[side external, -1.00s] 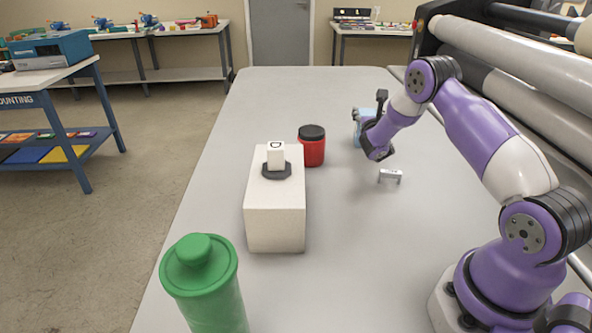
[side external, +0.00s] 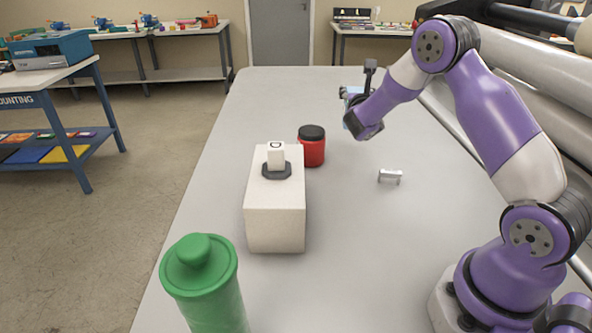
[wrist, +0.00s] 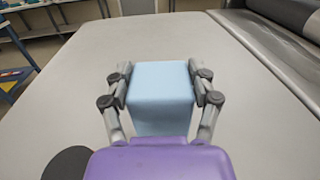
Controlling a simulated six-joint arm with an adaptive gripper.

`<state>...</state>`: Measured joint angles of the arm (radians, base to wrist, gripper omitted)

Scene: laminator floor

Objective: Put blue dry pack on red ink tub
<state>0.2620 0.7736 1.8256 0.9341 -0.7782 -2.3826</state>
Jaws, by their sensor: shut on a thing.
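The blue dry pack (wrist: 160,85) is a light blue block between the two fingers of my gripper (wrist: 162,88) in the wrist view. My gripper (side external: 352,98) is shut on it and holds it above the table in the side view, where only part of the pack (side external: 349,118) shows past the gripper. The red ink tub (side external: 312,152), with a black lid, stands upright on the table to the left of and nearer than my gripper. A dark round shape at the lower left of the wrist view looks like its lid (wrist: 68,163).
A white block (side external: 275,220) bearing a small white piece on a dark base stands near the tub. A green lidded container (side external: 205,285) is at the front left. A small grey handle-shaped piece (side external: 390,176) lies right of the tub. Large rollers (side external: 535,110) line the right side.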

